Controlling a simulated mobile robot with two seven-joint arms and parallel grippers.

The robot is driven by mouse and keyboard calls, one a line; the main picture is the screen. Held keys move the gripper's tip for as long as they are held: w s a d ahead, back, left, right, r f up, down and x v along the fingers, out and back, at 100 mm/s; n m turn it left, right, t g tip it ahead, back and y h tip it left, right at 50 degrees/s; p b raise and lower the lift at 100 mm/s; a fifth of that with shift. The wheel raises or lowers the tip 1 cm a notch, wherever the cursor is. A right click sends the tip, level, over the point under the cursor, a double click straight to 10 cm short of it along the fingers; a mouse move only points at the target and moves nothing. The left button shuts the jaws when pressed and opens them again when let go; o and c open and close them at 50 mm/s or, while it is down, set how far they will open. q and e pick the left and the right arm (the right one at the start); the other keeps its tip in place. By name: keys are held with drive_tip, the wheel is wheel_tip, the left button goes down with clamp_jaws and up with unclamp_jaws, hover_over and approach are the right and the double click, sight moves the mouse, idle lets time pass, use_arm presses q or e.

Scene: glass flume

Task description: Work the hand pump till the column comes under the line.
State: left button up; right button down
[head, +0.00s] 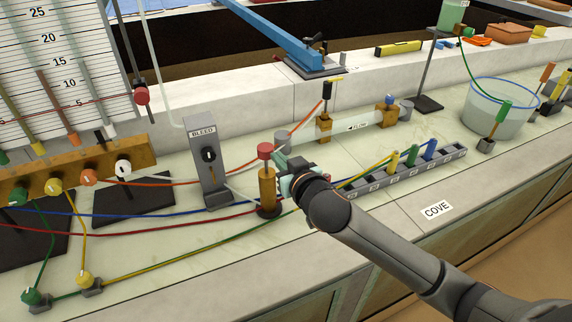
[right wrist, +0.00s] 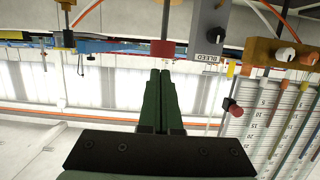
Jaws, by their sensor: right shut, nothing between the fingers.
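The hand pump is a brass cylinder (head: 267,190) with a rod and a red knob (head: 265,150) on top, standing on the bench. My right gripper (head: 281,164) is beside the pump's right side, close to the knob. In the right wrist view the green fingers (right wrist: 160,74) are shut together and empty, with their tips just short of the red knob (right wrist: 162,50); I cannot tell if they touch. The scale board (head: 60,50) carries several coloured tube columns. A thin red line (head: 62,104) crosses it to a red marker (head: 141,95). My left gripper is not in view.
A grey BLEED post (head: 201,135) with a black knob stands left of the pump. A brown valve block (head: 110,162) is further left. Coloured hoses cross the bench. A clear flow tube (head: 355,123), a grey socket strip (head: 440,160) and a water tub (head: 494,115) lie right.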

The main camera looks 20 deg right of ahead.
drive_tip(key=shift+v, duration=1.95)
drive_tip(key=shift+r, duration=0.15)
idle(1.6)
